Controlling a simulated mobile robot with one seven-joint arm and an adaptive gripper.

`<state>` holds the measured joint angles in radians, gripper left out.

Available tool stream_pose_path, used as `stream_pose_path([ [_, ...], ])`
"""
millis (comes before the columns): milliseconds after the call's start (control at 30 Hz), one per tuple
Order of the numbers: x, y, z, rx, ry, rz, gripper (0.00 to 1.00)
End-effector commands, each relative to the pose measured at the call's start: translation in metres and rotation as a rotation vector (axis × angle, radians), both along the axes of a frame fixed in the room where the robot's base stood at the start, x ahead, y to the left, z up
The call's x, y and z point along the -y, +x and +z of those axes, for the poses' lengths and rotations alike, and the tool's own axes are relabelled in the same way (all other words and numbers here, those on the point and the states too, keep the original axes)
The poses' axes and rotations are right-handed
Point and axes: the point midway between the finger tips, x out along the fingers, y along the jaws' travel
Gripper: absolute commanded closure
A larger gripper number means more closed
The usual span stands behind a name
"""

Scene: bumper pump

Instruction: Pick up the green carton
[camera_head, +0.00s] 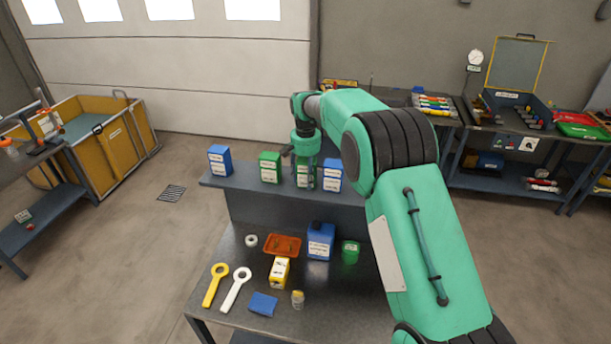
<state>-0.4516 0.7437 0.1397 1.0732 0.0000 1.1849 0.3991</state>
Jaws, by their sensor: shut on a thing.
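A green carton (304,182) with a white label is at the raised shelf, between another green carton (270,167) on its left and a blue carton (332,175) on its right. My gripper (305,177) points down over it and is shut on it, with its fingers covering part of the carton. The carton looks upright. I cannot tell whether its base touches the shelf.
The shelf (222,183) also bears a blue carton (219,159) at its left end. The bench (215,322) below holds a blue canister (320,241), a green container (350,252), an orange tray (283,244) and two ring-ended tools (215,285) (235,289).

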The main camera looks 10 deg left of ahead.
Motion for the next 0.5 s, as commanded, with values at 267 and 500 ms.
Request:
stream_pose_path([
  [267,0.000,0.000,0.012,0.001,0.000,0.000,0.83],
  [500,0.000,-0.001,0.036,0.001,0.000,0.000,0.83],
])
